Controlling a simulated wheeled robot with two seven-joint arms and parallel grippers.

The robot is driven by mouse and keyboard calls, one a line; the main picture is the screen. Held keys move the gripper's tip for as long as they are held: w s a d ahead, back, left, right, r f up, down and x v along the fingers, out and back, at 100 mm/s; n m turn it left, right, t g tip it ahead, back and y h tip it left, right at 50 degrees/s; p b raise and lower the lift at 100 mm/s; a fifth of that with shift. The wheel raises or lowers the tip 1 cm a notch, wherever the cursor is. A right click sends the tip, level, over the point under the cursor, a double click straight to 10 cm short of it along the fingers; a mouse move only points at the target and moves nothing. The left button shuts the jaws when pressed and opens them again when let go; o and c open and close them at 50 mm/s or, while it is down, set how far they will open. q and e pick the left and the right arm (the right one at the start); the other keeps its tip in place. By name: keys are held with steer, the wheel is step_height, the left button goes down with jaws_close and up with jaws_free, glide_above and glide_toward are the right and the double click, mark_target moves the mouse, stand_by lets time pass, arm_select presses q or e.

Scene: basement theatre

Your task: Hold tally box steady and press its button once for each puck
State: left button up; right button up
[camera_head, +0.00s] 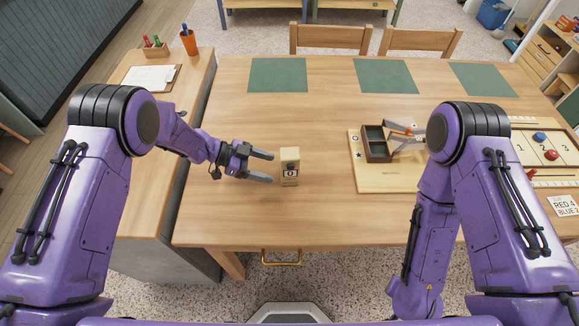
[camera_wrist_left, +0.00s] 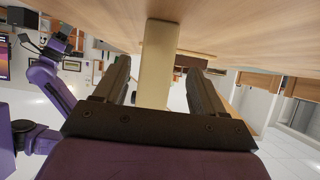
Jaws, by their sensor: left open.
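The tally box (camera_head: 289,156) is a small upright tan block on the table with a dark counter window that seems to read 0. I cannot make out its button. My left gripper (camera_head: 262,166) is open just left of the box, its two grey fingers pointing at it. In the left wrist view the box (camera_wrist_left: 157,65) shows beyond and between the open fingers (camera_wrist_left: 160,80), with no grip on it.
A card (camera_head: 564,205) reads RED 4, BLUE 2. Green mats (camera_head: 278,75) lie at the back. Table around the box is clear.

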mark_target(286, 173)
arm_select(q)
steer(key=x, duration=0.7)
steer(key=shift+d, duration=0.15)
steer(key=c, duration=0.6)
steer(key=o, duration=0.8)
steer(key=shift+c, duration=0.2)
steer(key=c, duration=1.1)
steer(key=shift+c, duration=0.2)
